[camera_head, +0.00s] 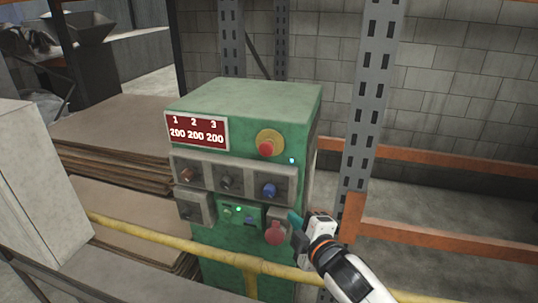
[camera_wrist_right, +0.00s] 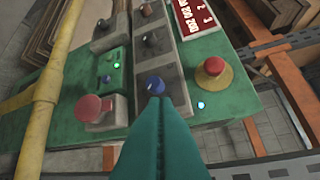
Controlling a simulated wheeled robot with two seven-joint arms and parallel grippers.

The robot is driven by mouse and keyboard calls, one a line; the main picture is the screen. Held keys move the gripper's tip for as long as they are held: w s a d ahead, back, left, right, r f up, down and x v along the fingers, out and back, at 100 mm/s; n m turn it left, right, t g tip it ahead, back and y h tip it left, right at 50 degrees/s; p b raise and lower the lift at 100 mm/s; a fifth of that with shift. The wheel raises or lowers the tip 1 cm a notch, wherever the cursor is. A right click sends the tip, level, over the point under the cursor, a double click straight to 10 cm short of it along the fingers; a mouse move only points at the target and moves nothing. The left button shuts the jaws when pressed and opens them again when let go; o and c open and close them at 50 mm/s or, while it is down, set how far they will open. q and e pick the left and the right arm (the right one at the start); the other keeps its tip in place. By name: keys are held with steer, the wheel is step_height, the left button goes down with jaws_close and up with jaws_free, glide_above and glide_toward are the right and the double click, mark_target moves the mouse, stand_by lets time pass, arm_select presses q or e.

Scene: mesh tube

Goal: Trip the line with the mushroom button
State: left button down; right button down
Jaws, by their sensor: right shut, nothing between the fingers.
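A green control cabinet (camera_head: 250,97) stands in the middle of the head view. A red mushroom-shaped button (camera_head: 266,147) on a round yellow plate sits at its upper right; it also shows in the right wrist view (camera_wrist_right: 211,67). A second, wider red button (camera_head: 275,234) on a grey box sits low on the right; it also shows in the wrist view (camera_wrist_right: 90,108). My right gripper (camera_head: 293,217) is shut and empty, at the cabinet's right side near the lower red button. In the wrist view its teal fingers (camera_wrist_right: 158,100) overlap the panel near the blue knob. My left gripper is out of view.
The panel also has a blue knob (camera_head: 269,190), dark and brown knobs, a lit green indicator (camera_head: 239,209) and a red number display (camera_head: 196,131). A yellow rail (camera_head: 155,238) crosses in front of the cabinet. A grey rack post (camera_head: 370,100) and orange beams stand right.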

step_height(320, 180, up, 8)
steer(key=w+a+n+t+y, duration=0.1)
steer(key=a+n+y, duration=0.1)
steer(key=n, duration=0.2)
steer(key=shift+w+a+n+y, duration=0.3)
steer(key=shift+w+a+n, duration=0.05)
steer(key=shift+n, duration=0.05)
steer(key=shift+f, duration=0.15)
steer(key=p, duration=0.3)
glide_toward(260, 151)
steer(key=a, duration=0.4)
steer(key=shift+w+d+p, duration=0.2)
steer(key=shift+w, duration=0.65)
steer(key=shift+w+d+p, duration=0.25)
steer(key=shift+w, duration=0.6)
steer(key=shift+w+d+p, duration=0.2)
steer(key=shift+w, duration=0.7)
